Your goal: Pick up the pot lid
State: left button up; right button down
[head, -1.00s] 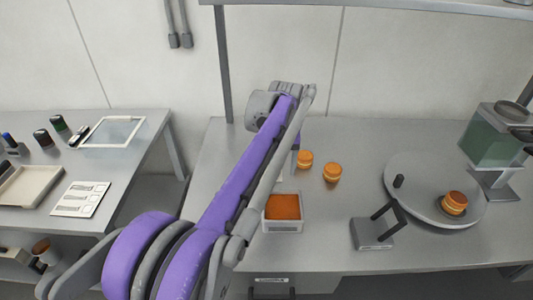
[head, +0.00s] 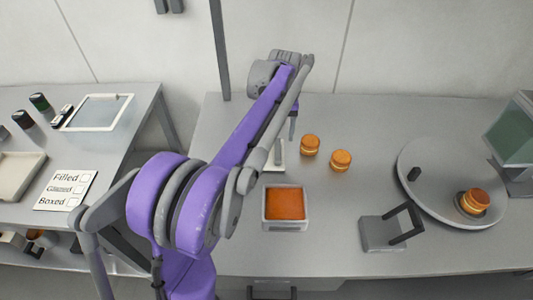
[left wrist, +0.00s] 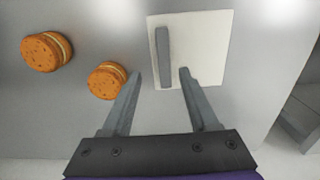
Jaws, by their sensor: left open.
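The pot lid is a flat, white square plate with a grey bar handle. In the left wrist view the lid (left wrist: 205,45) lies on the grey table, its handle (left wrist: 162,55) upright in the picture. My left gripper (left wrist: 160,74) is open and empty, its fingertips on either side of the handle's lower end in the picture. I cannot tell the height between them. In the head view my arm covers much of the lid (head: 276,161). The square white pot (head: 285,226), filled with orange, stands nearer than the lid. My right gripper is not in view.
Two orange filled rounds (head: 310,145) (head: 340,160) stand just right of the lid. A round grey turntable (head: 440,190) carries another round (head: 473,201). A grey stand with a dark handle (head: 382,234) is left of it. A side table with trays (head: 20,176) is left.

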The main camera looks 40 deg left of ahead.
aim_at(278, 149)
pick_arm(q)
jog(key=f, duration=0.5)
jog(key=shift+s+a+f, duration=0.2)
jog(key=shift+a+f, duration=0.05)
jog(key=shift+f, duration=0.15)
grip_shut()
